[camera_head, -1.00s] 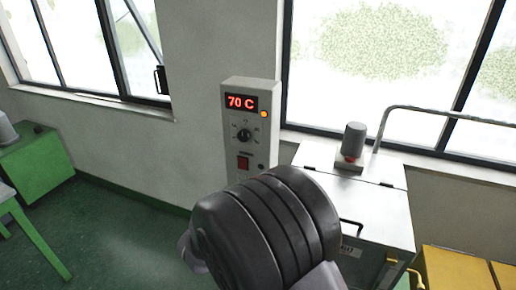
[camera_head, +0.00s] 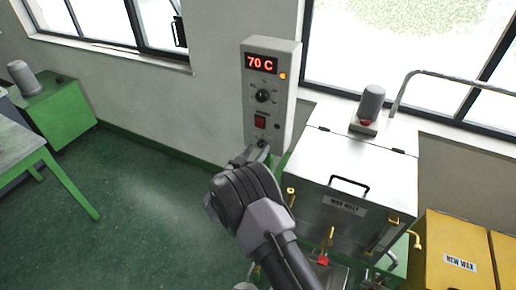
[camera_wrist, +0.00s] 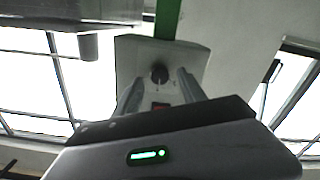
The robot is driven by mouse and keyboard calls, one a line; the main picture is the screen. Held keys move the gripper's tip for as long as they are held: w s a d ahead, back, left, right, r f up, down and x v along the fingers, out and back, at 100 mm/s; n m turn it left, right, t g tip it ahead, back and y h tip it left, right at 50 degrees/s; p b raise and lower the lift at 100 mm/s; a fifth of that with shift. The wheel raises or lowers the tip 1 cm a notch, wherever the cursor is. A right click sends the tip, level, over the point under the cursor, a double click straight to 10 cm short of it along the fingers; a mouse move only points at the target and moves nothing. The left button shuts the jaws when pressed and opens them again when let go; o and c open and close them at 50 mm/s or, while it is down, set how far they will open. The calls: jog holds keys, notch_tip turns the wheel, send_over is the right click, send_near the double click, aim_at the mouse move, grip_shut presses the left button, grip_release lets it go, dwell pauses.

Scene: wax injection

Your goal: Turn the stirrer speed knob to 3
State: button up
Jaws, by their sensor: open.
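A pale control box (camera_head: 288,95) is on the wall, showing 70 C in red. Below the display is a black dial knob (camera_head: 262,96), then a red switch (camera_head: 260,121), then a lower black knob (camera_head: 262,143) partly hidden by my gripper (camera_head: 256,155). Labels are too small to read, so I cannot tell which knob is the stirrer's. The wrist view is upside down; there the lower knob (camera_wrist: 158,73) shows between the two open fingers of my gripper (camera_wrist: 161,78), with the red switch beyond. Whether the fingers touch it I cannot tell.
A metal wax pot (camera_head: 350,180) with a lid handle and a grey motor (camera_head: 371,102) stands close right of the box. Yellow bins (camera_head: 455,240) are at far right. A green table (camera_head: 40,155) is at left; the floor between is clear.

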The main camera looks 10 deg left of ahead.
jog(key=shift+w+d, duration=0.15)
jog(key=shift+w, duration=0.4)
grip_shut()
jog(key=shift+f+b, duration=0.1)
jog(key=shift+b, duration=0.55)
jog(key=m+b, duration=0.1)
jog(key=b, duration=0.1)
jog(key=m+b, duration=0.1)
jog(key=b, duration=0.1)
jog(key=shift+f, duration=0.25)
jog(key=m+b, duration=0.9)
jog(key=b, duration=0.8)
jog(key=shift+d+r, duration=0.1)
jog(key=shift+r+m+b, duration=0.15)
jog(key=shift+m+b, duration=0.55)
jog(key=shift+b, duration=0.2)
jog(key=shift+r+b, duration=0.15)
jog(key=shift+b, duration=0.15)
